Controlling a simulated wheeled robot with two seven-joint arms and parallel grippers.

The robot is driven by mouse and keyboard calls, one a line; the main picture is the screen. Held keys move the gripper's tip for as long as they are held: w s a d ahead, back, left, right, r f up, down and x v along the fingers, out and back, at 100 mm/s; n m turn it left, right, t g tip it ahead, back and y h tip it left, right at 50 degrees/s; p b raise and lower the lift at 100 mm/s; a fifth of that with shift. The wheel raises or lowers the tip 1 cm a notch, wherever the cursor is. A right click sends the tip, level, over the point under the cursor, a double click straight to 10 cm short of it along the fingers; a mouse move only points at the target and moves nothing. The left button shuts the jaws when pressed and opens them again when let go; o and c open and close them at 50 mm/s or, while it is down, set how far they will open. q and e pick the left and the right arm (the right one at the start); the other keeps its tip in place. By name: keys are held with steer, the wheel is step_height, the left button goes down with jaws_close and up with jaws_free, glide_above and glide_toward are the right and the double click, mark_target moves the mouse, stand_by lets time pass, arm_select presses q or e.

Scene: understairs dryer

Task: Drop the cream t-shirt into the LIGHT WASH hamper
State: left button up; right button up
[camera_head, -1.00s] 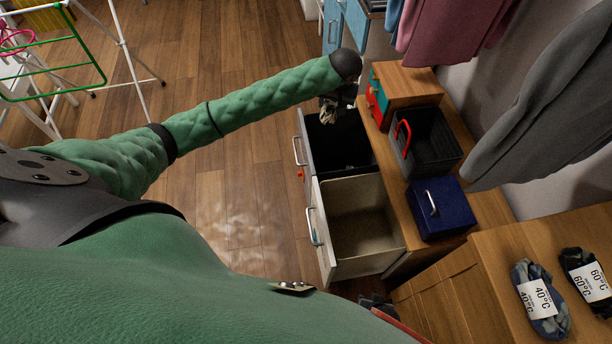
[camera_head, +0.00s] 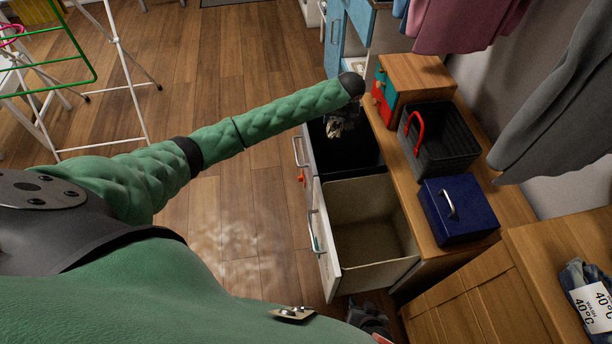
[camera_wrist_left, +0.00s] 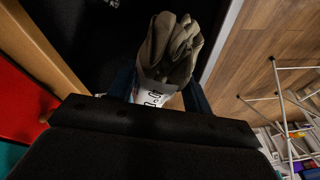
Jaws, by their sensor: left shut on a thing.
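My left gripper (camera_head: 345,120) is shut on a rolled beige-grey garment, the t-shirt (camera_head: 337,129), above the dark-lined pull-out hamper (camera_head: 366,159). In the left wrist view the t-shirt (camera_wrist_left: 170,50) hangs between the fingers, with a white printed band around it. Its colour looks dim there, with the dark hamper interior behind it. The cream-lined hamper (camera_head: 380,248) is pulled out beside the dark one, nearer to me, and looks empty. No hamper name is readable. My right gripper (camera_head: 370,318) is low at the bottom edge, partly hidden by my body.
A wooden counter runs along the hampers' right, holding a black basket with a red handle (camera_head: 440,150) and a blue box (camera_head: 458,209). A labelled bundle (camera_head: 590,295) lies at lower right. Clothes hang above. A drying rack (camera_head: 110,75) stands at left; floor between is clear.

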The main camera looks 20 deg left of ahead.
mark_target(339, 120)
arm_select(q)
step_height(339, 120, down, 5)
steer(key=b, duration=0.5)
steer(key=o, duration=1.1)
steer(key=shift+p+v, duration=0.5)
steer(key=shift+v, duration=3.35)
